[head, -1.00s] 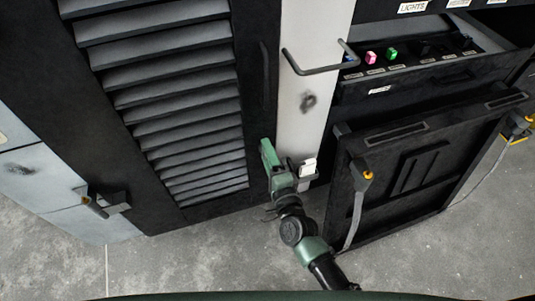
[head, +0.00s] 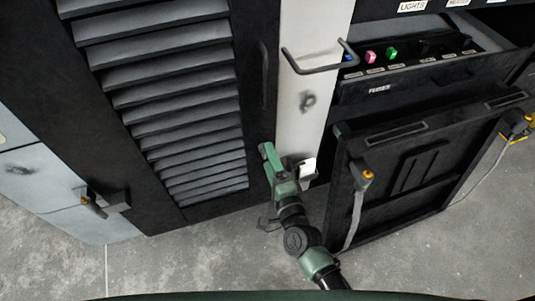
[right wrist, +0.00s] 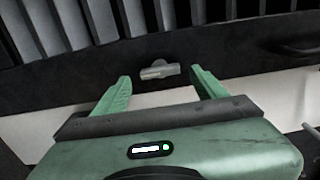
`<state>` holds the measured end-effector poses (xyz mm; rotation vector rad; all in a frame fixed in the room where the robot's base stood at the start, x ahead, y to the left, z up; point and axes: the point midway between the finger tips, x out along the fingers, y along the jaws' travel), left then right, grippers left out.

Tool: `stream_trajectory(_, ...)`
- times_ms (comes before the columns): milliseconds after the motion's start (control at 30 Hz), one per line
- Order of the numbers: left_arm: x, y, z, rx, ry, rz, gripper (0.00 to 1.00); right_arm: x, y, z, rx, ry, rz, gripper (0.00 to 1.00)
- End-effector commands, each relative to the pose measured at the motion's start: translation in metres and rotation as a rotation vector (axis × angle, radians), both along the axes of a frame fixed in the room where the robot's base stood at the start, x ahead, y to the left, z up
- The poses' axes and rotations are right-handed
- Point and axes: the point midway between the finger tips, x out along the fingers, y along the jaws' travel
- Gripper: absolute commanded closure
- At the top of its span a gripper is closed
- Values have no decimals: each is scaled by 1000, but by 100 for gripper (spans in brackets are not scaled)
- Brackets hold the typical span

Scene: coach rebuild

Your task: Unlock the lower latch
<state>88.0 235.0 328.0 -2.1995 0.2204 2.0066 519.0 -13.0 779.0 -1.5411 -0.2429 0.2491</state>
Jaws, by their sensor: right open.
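A small grey latch with a short handle (right wrist: 159,70) sits on the black edge of the louvred door in the right wrist view. It is just beyond and between my right gripper's fingertips. My right gripper (right wrist: 160,82) is open, with its two green fingers spread and nothing between them. In the head view the right gripper (head: 281,164) is at the bottom of the louvred door (head: 210,214), beside the pale post (head: 316,110). The latch is not clearly visible there, and I cannot tell whether a finger touches it. My left gripper is not in view.
A lowered black panel (head: 420,180) with yellow-ended straps stands further right, below an open fuse drawer (head: 430,80). Another latch (head: 95,203) is at the left. Bare floor lies in front.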

Motion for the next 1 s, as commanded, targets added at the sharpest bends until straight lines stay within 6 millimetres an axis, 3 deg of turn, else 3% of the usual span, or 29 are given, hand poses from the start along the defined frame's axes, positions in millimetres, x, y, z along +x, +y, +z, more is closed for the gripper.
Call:
stream_trajectory(133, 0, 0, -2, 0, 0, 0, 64, -27, -9, -2, -1, 2, 0, 28)
stream_trajectory(333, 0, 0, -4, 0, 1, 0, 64, -47, -15, -1, 0, 1, 0, 28)
stream_trajectory(900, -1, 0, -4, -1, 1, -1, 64, -50, -16, 0, 0, 0, 0, 28)
stream_trajectory(1000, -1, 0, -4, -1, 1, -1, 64, -51, -17, -8, -24, 10, 3, 28)
